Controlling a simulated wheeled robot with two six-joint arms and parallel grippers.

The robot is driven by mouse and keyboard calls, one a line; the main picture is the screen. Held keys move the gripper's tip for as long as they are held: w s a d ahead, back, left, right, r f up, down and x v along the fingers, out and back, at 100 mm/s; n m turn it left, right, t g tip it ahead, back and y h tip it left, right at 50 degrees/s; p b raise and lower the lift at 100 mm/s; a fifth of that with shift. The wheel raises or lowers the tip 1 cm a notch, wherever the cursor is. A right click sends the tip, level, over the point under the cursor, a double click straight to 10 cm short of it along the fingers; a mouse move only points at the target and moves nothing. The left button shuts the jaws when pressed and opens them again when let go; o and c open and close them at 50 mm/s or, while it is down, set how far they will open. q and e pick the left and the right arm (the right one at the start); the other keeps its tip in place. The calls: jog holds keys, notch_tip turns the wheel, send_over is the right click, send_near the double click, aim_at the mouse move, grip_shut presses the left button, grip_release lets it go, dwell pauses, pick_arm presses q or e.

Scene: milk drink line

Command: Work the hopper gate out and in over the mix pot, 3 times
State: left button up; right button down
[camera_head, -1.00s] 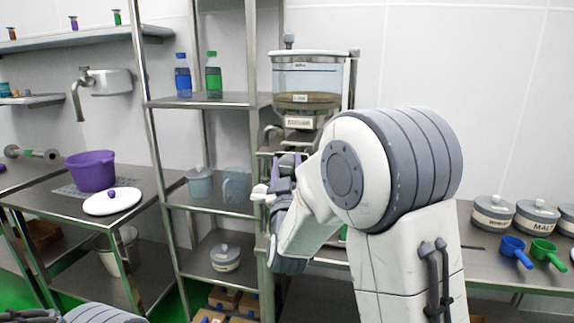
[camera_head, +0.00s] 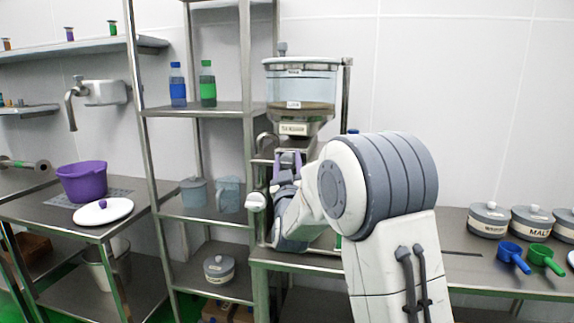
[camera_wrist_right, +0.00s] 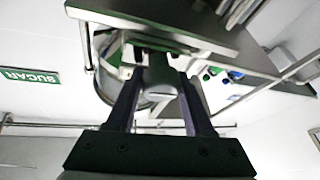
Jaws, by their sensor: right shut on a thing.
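The hopper (camera_head: 315,82) is a clear bin with a steel lid rim, with brown contents low inside and a labelled neck (camera_head: 297,128) below. My right gripper (camera_head: 287,160) has purple fingers and is just under the neck. In the wrist view my right gripper (camera_wrist_right: 160,85) is shut on a pale grey piece (camera_wrist_right: 160,78) between its fingers, which looks like the gate's handle. How far out the gate stands cannot be told. My right arm covers the space below the hopper, and no mix pot can be made out there. My left gripper is out of view.
A steel shelf rack (camera_head: 248,150) stands close left of my gripper, with blue (camera_head: 178,88) and green (camera_head: 208,86) bottles. A purple pot (camera_head: 82,180) and white lid (camera_head: 103,212) are on the left table. Lidded pots (camera_head: 489,220) and scoops (camera_head: 513,257) stand right.

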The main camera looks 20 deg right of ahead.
jog(key=c, duration=0.6)
grip_release()
jog(key=shift+w+r, duration=0.1)
jog(key=o, duration=0.3)
jog(key=shift+w, duration=0.1)
jog(key=b+v, duration=0.3)
jog(key=v, duration=0.7)
jog(key=shift+s+f, duration=0.2)
jog(key=shift+s, duration=0.1)
